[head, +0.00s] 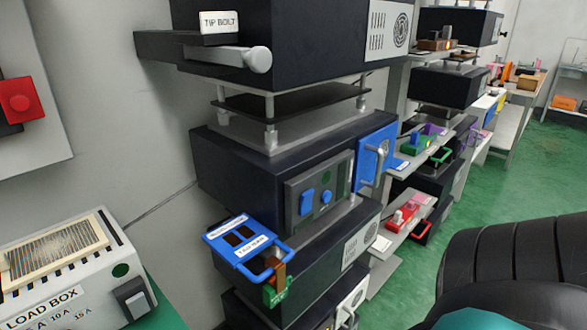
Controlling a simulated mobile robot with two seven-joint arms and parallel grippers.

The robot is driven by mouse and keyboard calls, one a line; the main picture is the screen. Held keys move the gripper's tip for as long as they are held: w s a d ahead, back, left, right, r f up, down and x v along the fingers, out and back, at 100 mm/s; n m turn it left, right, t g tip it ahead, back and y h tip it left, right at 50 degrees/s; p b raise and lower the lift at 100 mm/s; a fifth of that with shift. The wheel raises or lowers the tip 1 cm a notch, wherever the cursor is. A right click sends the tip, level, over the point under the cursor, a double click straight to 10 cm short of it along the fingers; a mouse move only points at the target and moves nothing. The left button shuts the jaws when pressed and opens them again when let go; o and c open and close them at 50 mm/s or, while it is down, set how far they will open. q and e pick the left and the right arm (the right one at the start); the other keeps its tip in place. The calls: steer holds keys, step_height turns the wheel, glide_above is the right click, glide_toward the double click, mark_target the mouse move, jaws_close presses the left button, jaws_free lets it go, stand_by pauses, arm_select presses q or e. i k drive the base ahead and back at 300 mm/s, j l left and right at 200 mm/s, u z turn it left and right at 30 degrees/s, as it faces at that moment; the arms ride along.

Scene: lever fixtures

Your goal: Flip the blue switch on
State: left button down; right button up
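A blue switch (307,202) sits on a grey panel (290,190) on the front of a dark box in the middle of the head view. A small round blue part (326,198) is beside it on the right, with a small green disc above. The switch is too small to tell its position. Neither of my grippers is in view.
A blue labelled bracket with a handle (267,239) juts out below the panel. A blue plate (390,137) with a handle stands right of it. A TIP BOLT fixture (238,57) is above. A LOAD BOX (60,262) is at lower left. Green floor (480,200) is open at right.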

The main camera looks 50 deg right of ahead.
mark_target(306, 207)
steer(key=k+l+z, duration=0.1)
steer(key=z, duration=1.55)
